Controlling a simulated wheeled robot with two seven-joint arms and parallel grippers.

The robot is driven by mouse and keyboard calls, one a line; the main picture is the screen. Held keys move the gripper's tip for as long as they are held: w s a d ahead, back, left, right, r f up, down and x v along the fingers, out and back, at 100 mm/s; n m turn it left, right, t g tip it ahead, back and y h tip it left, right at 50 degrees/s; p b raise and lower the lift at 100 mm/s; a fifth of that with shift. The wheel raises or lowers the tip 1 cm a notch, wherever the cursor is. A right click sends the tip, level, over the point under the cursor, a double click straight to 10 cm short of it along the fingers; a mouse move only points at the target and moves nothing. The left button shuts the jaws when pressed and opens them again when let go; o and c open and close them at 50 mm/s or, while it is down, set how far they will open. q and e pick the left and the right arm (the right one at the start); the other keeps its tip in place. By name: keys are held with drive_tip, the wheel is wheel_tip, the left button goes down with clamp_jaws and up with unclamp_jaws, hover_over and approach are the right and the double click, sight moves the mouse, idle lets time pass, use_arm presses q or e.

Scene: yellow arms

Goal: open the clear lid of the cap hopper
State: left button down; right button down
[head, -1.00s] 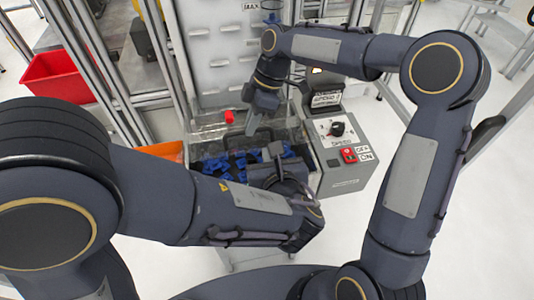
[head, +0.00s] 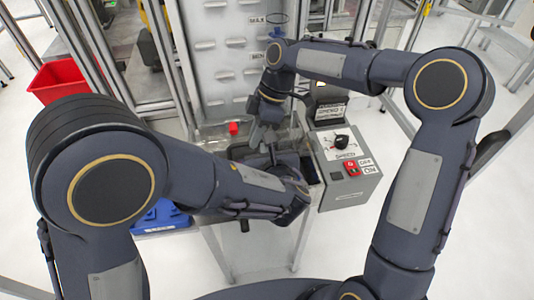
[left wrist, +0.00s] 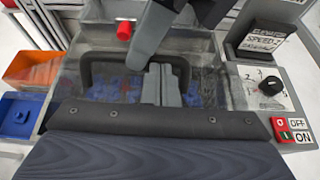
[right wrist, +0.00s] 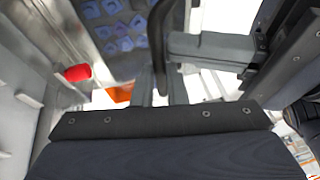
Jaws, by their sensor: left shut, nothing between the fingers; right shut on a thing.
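The cap hopper (left wrist: 228,88) is in the middle of the left wrist view, with blue caps (left wrist: 112,90) showing dimly through its clear lid (left wrist: 70,80). A black bent handle (left wrist: 100,58) spans the lid. My right gripper (right wrist: 160,88) is shut on this black handle (right wrist: 158,45), which runs between its fingers in the right wrist view. My left gripper (left wrist: 161,84) is shut and empty, just over the hopper near the handle. The arms hide much of the hopper in the head view, and I cannot tell how far the lid is raised.
A control box (head: 345,165) with a dial and switches stands right of the hopper. A red knob (left wrist: 124,30) is at the hopper's back. An orange bin (left wrist: 32,70) and a blue bin (left wrist: 20,115) lie left. A red bin (head: 68,80) and metal posts stand farther left.

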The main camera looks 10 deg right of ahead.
use_arm(q)
drive_tip(key=shift+w+r, duration=0.3)
drive_tip(key=shift+w, duration=0.15)
use_arm(e)
drive_tip(key=shift+w+d+f, duration=0.1)
drive_tip(key=shift+d+f, duration=0.05)
drive_tip(key=shift+f, duration=0.1)
drive_tip(key=c, duration=1.9)
unclamp_jaws()
use_arm(q)
drive_tip(key=shift+w+a, duration=0.15)
drive_tip(key=shift+w, duration=0.05)
use_arm(e)
drive_tip(key=o, duration=0.4)
use_arm(q)
drive_tip(key=shift+f, duration=0.1)
use_arm(e)
drive_tip(key=shift+o, duration=0.2)
drive_tip(key=shift+r, duration=0.15)
